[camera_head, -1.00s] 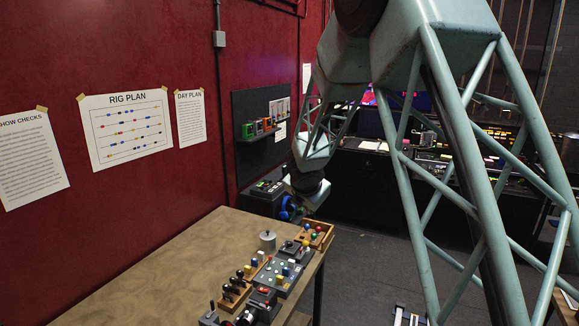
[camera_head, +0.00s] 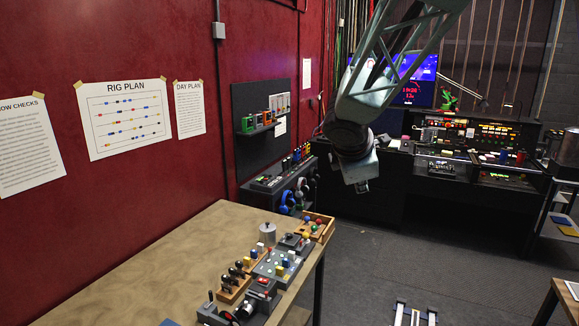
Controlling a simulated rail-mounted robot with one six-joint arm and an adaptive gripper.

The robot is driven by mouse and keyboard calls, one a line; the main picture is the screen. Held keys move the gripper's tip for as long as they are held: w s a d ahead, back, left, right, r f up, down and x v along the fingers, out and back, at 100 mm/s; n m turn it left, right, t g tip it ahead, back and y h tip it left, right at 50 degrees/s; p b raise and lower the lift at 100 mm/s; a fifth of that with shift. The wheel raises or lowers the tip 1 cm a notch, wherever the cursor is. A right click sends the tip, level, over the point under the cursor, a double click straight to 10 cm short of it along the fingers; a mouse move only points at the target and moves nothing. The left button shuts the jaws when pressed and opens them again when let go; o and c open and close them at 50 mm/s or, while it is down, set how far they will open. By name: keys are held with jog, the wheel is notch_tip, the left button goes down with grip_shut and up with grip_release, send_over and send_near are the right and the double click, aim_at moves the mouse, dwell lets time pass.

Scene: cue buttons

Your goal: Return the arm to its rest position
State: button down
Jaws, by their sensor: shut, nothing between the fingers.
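My gripper (camera_head: 361,187) hangs at the end of my arm in the upper middle of the head view, pointing down. It is to the right of the wooden table and in front of the dark desk, held in the air above the floor. Its fingers look small and close together, shut with nothing visible between them. The lattice link of my arm runs up and to the right out of the picture. No thing touches the gripper.
The wooden table (camera_head: 150,265) carries button and lever boxes (camera_head: 277,262), a grey canister (camera_head: 267,233) and a wooden tray (camera_head: 322,229) along its right side. A lit console (camera_head: 465,140) stands at the back. The floor (camera_head: 400,260) right of the table is mostly clear.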

jog(key=s+d+m+g+b, duration=0.1)
jog(key=s+d+m+b, duration=0.3)
jog(key=s, duration=0.9)
jog(key=s+d+m+g+b, duration=0.1)
jog(key=s+d+m, duration=0.35)
jog(key=s, duration=0.85)
jog(key=s+a+f+m+y+b, duration=0.1)
jog(key=s+a+f+m+b, duration=0.1)
jog(key=s, duration=0.7)
jog(key=s+a+f+m+g+y+b, duration=0.1)
jog(key=s+a+f+m+b, duration=0.1)
jog(key=s, duration=0.7)
jog(key=s+a+f+m+g+y+b, duration=0.1)
jog(key=s+a+f+m, duration=0.3)
jog(key=s, duration=0.5)
jog(key=shift+a+f+m+y+b, duration=0.15)
jog(key=shift+f+m+y+b, duration=0.2)
jog(key=shift+m+b, duration=0.5)
